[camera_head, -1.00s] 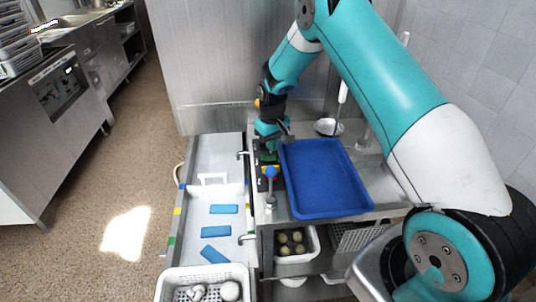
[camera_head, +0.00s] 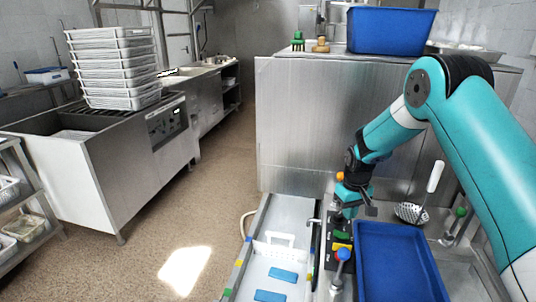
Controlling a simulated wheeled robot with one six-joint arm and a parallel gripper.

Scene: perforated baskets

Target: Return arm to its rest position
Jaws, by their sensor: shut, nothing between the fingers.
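My gripper (camera_head: 342,215) is at the end of my teal and white arm, pointing down over the left edge of the metal counter. It is shut, with nothing seen in it. Just below it is a dark control panel (camera_head: 340,240) with green and yellow parts. I cannot tell whether the fingertips touch the panel. The arm comes in from the right side of the view, bent at a high elbow, and passes over the counter.
A blue tray (camera_head: 396,262) lies on the counter right of the panel. A blue-knobbed lever (camera_head: 343,255) stands in front. A skimmer (camera_head: 412,213) lies behind the tray. A blue bin (camera_head: 391,31) stands on the steel cabinet. Stacked baskets (camera_head: 115,68) are left; the floor between is clear.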

